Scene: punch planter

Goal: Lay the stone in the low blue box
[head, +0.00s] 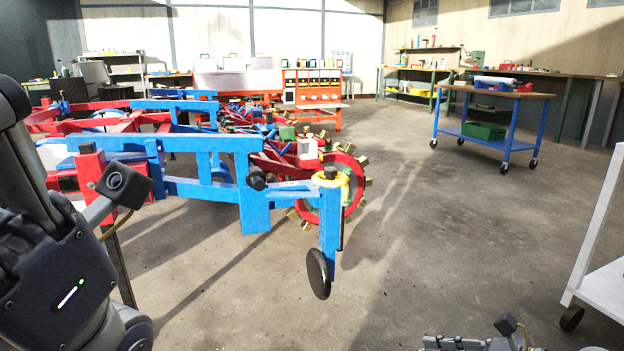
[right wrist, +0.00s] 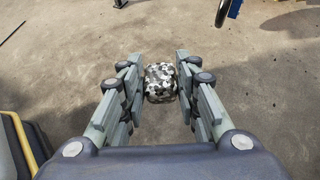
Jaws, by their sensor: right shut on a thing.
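The stone (right wrist: 160,83) is a speckled black, white and grey lump. It sits between the two finger pads of my right gripper (right wrist: 159,88) in the right wrist view. My right gripper is shut on it and holds it over the concrete floor. In the head view only a small part of my right arm shows at the bottom edge, and the stone is not visible there. My left arm fills the left edge of the head view, but its fingers are out of view. I cannot make out a low blue box in either view.
A red and blue planter (head: 205,188) with a red toothed wheel (head: 352,196) stands ahead and to the left. A blue wheeled workbench (head: 506,141) is at the back right. A white cart (head: 600,285) stands at the right edge. Concrete floor (head: 450,230) between them is clear.

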